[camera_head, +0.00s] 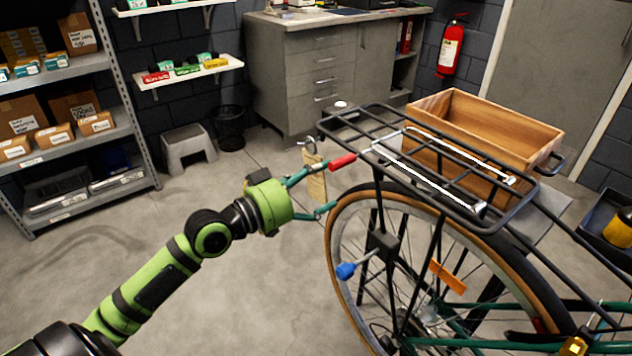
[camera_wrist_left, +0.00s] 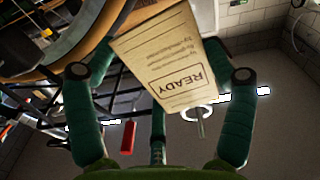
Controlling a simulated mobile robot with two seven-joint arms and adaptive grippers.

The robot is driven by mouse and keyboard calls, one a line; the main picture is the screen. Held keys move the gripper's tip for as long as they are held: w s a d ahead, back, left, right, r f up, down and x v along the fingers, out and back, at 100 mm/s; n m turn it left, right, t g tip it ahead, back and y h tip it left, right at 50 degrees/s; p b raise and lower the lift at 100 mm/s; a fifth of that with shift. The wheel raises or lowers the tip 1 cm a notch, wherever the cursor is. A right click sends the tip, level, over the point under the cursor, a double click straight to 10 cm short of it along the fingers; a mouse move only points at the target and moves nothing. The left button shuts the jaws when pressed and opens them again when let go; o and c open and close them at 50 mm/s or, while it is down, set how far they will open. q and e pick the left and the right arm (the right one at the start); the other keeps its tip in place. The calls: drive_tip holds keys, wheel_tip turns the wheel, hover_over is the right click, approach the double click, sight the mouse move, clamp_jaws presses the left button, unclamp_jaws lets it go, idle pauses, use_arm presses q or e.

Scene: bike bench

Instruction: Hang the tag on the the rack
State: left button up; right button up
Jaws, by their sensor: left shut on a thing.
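The tag (camera_head: 315,184) is a tan card held upright in my left gripper (camera_head: 321,190), with a metal hook or ring (camera_head: 308,145) at its top. In the left wrist view the tag (camera_wrist_left: 165,60) reads READY upside down and sits between the green fingers. My left gripper is shut on it. The rack (camera_head: 388,157) is a black tubular carrier over the bicycle's rear wheel. The tag is just left of the rack's rear end and appears apart from it; the exact gap is unclear. My right gripper is not in view.
A red piece (camera_head: 342,162) shows between the gripper and rack. A blue-tipped part (camera_head: 346,270) sticks out by the wheel (camera_head: 335,235). A grey stool (camera_head: 188,148) and shelves stand farther back; the floor at left is open.

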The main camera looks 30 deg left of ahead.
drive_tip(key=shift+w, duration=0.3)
use_arm(q)
drive_tip(key=o, duration=0.7)
drive_tip(key=shift+s, duration=0.1)
drive_tip(key=v, duration=0.5)
drive_tip(key=shift+s+a+f, duration=0.1)
drive_tip(key=shift+s, duration=0.05)
drive_tip(key=shift+v, duration=0.95)
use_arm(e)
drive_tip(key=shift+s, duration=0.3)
